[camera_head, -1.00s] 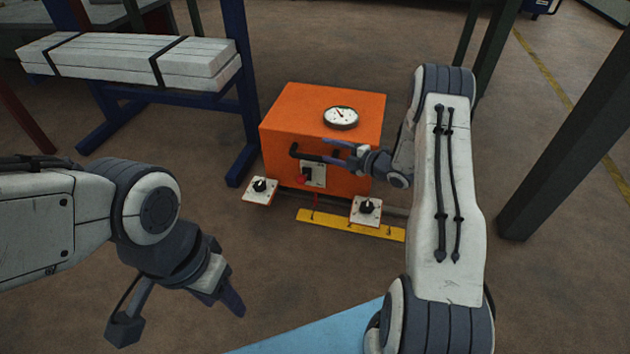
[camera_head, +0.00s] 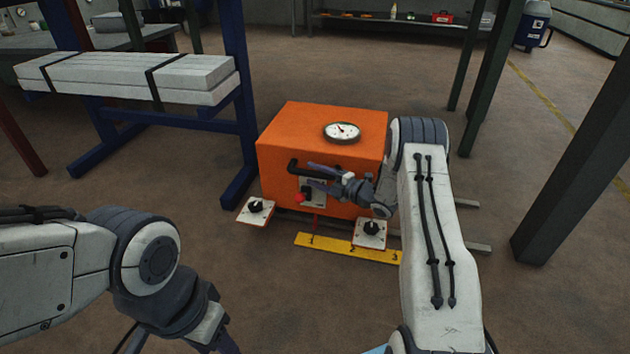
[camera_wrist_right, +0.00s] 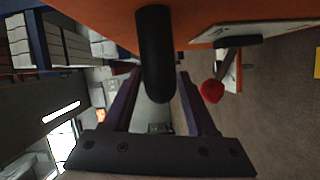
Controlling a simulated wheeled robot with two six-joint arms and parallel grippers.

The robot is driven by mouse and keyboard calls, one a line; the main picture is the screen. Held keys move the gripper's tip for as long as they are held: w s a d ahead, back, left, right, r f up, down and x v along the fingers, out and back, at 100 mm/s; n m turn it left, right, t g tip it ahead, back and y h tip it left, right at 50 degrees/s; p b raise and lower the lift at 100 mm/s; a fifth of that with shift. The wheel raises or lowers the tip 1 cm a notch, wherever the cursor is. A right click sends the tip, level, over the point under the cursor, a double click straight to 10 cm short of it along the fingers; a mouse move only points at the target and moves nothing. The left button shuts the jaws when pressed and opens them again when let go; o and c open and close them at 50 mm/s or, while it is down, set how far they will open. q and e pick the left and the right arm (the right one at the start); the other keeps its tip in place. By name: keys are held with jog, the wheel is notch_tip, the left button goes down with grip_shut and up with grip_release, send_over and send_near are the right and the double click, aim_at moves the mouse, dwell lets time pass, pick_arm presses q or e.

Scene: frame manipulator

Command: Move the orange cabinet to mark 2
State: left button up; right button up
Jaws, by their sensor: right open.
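The orange cabinet (camera_head: 290,135) stands on the floor mid-picture in the head view, with a round gauge on top. Its front has a black handle (camera_head: 293,166) and a plate with a red knob (camera_head: 300,198). A yellow strip (camera_head: 330,247) marked 1, 2, 3 lies before it; a red pointer (camera_head: 315,222) is near mark 1. My right gripper (camera_head: 314,178) is open at the handle. In the right wrist view the handle (camera_wrist_right: 155,50) runs between the spread fingers (camera_wrist_right: 158,100). My left gripper (camera_head: 222,346) is low at left, cut off by the frame edge.
Plates with black knobs sit at the cabinet's lower left (camera_head: 256,207) and right (camera_head: 370,230). Metal rails (camera_head: 480,248) show at right. A blue rack (camera_head: 235,100) with white beams (camera_head: 140,78) stands close at left, a dark post (camera_head: 570,140) at right.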

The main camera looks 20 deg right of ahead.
pick_arm(q)
jog(key=shift+f, duration=0.15)
pick_arm(e)
jog(key=shift+w+a, duration=0.1)
jog(key=shift+w, duration=0.15)
grip_shut()
dwell(1.1)
